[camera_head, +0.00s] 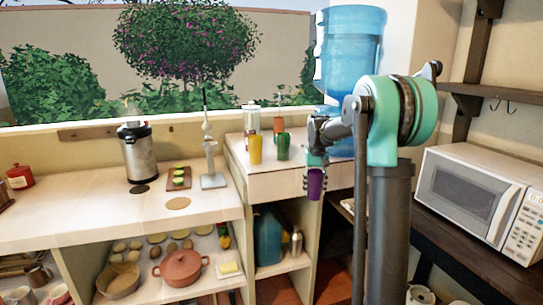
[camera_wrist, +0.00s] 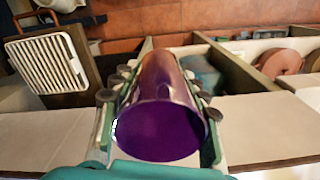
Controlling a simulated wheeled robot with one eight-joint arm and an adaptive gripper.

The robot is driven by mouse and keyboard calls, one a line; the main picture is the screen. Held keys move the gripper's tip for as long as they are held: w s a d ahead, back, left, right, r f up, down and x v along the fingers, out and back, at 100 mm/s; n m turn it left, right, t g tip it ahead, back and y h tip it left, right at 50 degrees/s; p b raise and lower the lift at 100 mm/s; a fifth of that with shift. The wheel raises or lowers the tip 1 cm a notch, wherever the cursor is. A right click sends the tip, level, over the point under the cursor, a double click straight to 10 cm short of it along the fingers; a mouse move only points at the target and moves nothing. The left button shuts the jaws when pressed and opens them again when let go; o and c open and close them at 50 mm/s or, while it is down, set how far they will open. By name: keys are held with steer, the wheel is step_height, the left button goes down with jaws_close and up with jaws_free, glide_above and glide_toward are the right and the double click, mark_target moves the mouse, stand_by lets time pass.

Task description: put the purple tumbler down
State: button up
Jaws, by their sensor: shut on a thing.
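The purple tumbler (camera_head: 315,184) is held in my gripper (camera_head: 314,166) in the head view, in front of the right-hand counter section with the water dispenser. In the wrist view the purple tumbler (camera_wrist: 160,118) fills the middle, its open mouth toward the camera, with the fingers of my gripper (camera_wrist: 160,95) closed on both sides of it. It appears to be in the air, clear of the counter (camera_head: 262,180). Its far end is partly hidden in the wrist view.
A yellow tumbler (camera_head: 255,149) and a green tumbler (camera_head: 283,147) stand on the raised counter beside the blue water dispenser (camera_head: 349,55). A white microwave (camera_head: 480,195) stands at right. The lower counter (camera_head: 100,215) has free room at its front. A pot (camera_head: 180,267) is below.

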steer(key=s+d+f, duration=0.1)
steer(key=s+f, duration=0.2)
steer(key=f, duration=0.9)
steer(key=s+d+f, duration=0.1)
steer(key=s+f, duration=0.3)
steer(key=f, duration=0.9)
steer(key=shift+s+d+f, duration=0.15)
steer(key=shift+s+d, duration=0.1)
steer(key=shift+a, duration=0.15)
